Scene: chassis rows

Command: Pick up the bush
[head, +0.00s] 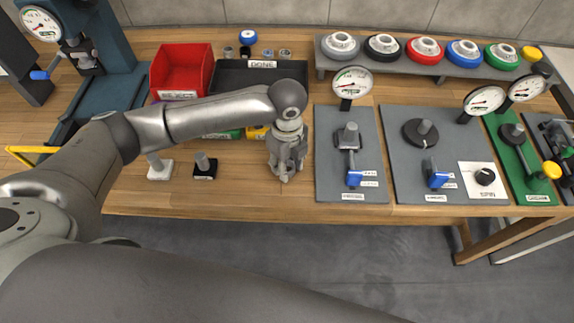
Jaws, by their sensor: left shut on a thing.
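My left gripper (286,170) points down over the wooden bench, just left of the first grey fixture plate. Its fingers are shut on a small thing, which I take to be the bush. The fingers hide nearly all of it, so its shape and whether it touches the bench cannot be told. My right gripper is not in view.
Left of the gripper stand a white block (160,174) and a black block (204,173), each with a grey post. Behind are a red bin (181,70) and a black tray (230,77) labelled DONE. Fixture plates (333,125) with gauges fill the right. The front bench strip is clear.

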